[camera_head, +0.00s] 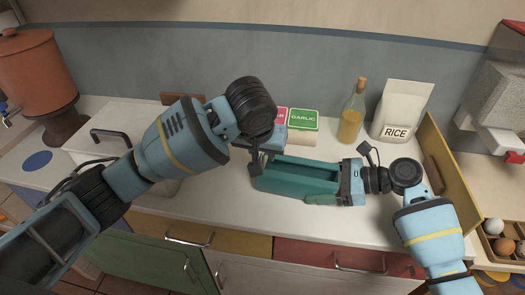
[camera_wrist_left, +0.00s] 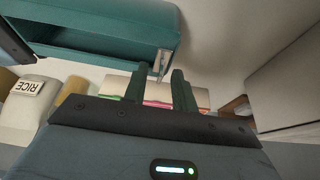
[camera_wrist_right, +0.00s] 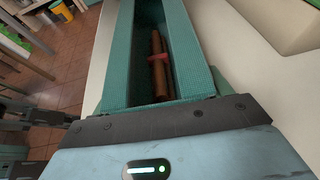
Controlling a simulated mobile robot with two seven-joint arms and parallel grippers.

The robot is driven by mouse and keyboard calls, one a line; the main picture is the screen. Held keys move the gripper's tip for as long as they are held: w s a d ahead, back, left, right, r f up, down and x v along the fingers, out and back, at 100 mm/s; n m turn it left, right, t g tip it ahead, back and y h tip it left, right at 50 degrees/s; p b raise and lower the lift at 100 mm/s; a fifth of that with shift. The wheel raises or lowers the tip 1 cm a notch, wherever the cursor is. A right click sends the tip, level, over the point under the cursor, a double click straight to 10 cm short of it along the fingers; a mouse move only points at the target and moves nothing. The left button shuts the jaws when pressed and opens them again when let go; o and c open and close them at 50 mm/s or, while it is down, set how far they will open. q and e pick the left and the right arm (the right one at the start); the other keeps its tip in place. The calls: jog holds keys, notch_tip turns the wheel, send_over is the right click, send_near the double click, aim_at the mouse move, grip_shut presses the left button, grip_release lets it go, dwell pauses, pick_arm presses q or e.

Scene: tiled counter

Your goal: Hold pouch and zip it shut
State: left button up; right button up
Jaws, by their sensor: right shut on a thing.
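The teal pouch (camera_head: 300,175) lies on the counter with its top open. In the right wrist view, a bundle of brown sticks (camera_wrist_right: 159,65) with a red band lies inside the pouch (camera_wrist_right: 115,60). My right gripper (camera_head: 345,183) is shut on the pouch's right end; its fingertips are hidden. My left gripper (camera_head: 257,165) is at the pouch's left end. In the left wrist view its fingers (camera_wrist_left: 163,78) are apart, with a small silver zip pull (camera_wrist_left: 160,64) between or just beyond the tips. I cannot tell whether they touch it.
Behind the pouch are a green garlic packet (camera_head: 303,119) and a pink packet (camera_head: 281,115). An oil bottle (camera_head: 351,113) and a rice bag (camera_head: 401,112) stand at the back right. A yellowish board (camera_head: 447,175) edges the counter's right side. The counter in front of the pouch is clear.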

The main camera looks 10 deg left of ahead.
pick_arm(q)
grip_shut()
dwell(1.4)
